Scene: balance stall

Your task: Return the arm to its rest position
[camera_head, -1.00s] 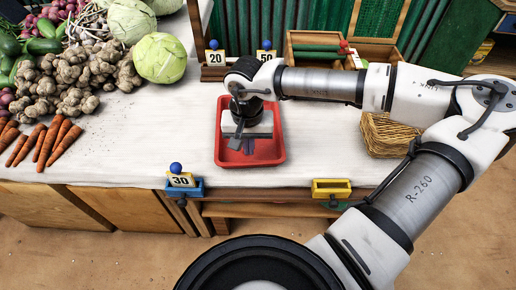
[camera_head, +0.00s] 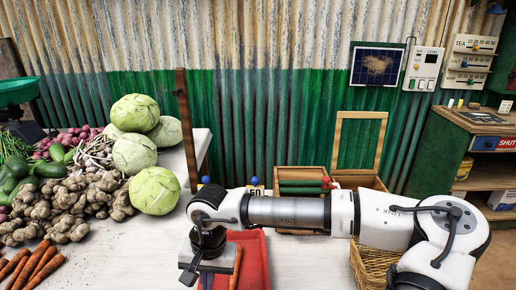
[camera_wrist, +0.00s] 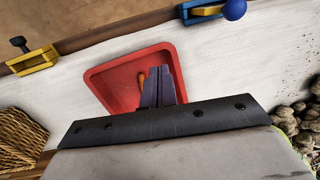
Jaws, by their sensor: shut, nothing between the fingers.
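My gripper (camera_head: 202,275) is at the end of my bent arm, low over the left part of the red tray (camera_head: 257,262), at the bottom edge of the head view. Its tips are partly cut off there. In the wrist view its dark purple fingers (camera_wrist: 160,88) are together with nothing between them, in front of the red tray (camera_wrist: 112,85). An orange carrot (camera_head: 236,266) lies in the tray just right of my gripper. A small orange part of it (camera_wrist: 141,79) shows beside the fingers in the wrist view.
Cabbages (camera_head: 154,190), ginger roots (camera_head: 75,205) and carrots (camera_head: 33,262) lie on the left of the white counter. A wooden box (camera_head: 300,180) stands behind my arm; a wicker basket (camera_head: 371,268) is at right. Yellow (camera_wrist: 32,62) and blue (camera_wrist: 203,12) holders line the counter edge.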

